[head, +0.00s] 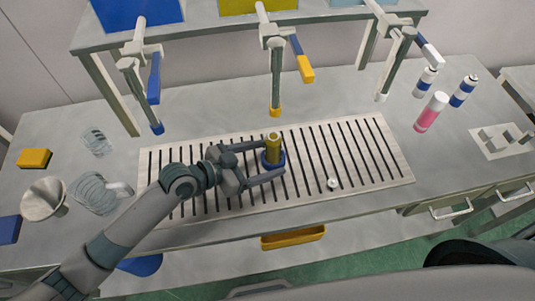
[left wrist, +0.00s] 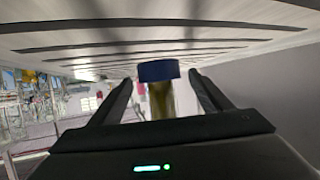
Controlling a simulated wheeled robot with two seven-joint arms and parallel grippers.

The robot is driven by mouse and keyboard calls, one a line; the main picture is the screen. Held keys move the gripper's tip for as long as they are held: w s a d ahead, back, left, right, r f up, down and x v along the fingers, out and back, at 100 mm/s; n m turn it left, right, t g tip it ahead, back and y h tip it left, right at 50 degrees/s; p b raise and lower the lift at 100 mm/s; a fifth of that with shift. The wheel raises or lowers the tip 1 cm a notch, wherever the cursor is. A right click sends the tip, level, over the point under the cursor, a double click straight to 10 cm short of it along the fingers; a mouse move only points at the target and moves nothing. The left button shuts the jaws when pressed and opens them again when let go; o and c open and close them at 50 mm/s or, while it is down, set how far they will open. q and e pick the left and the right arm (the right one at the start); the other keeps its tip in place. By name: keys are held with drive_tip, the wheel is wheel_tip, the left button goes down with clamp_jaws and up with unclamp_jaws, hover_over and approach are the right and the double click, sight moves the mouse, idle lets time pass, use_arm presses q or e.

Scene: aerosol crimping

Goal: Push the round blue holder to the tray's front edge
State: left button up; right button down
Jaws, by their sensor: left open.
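The round blue holder (head: 266,163) stands on the pale slatted tray (head: 397,165), near the middle of its length and back from the front edge. A gold-yellow can (head: 273,146) stands upright in it. My left gripper (head: 274,158) is open, with one finger on the far side of the holder and one on the near side. In the left wrist view the blue holder (left wrist: 158,71) shows between the fingertips, with the gold can (left wrist: 162,100) at it; that picture looks upside down. I cannot tell whether a finger touches the holder. My right gripper is not in view.
A small white part (head: 332,184) lies on the tray to the right. Overhead tools with blue, yellow (head: 275,112) and white tips hang behind the tray. A pink-and-white can (head: 431,112) and two blue-and-white cans stand at the back right. A metal funnel (head: 44,199) is at the left.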

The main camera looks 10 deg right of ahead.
use_arm(q)
drive_tip(key=shift+w+d+f, duration=0.15)
drive_tip(key=shift+d+f, duration=0.05)
drive_tip(key=shift+d, duration=0.25)
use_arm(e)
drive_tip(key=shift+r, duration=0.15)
use_arm(q)
drive_tip(key=shift+c, duration=0.6)
drive_tip(key=c, duration=1)
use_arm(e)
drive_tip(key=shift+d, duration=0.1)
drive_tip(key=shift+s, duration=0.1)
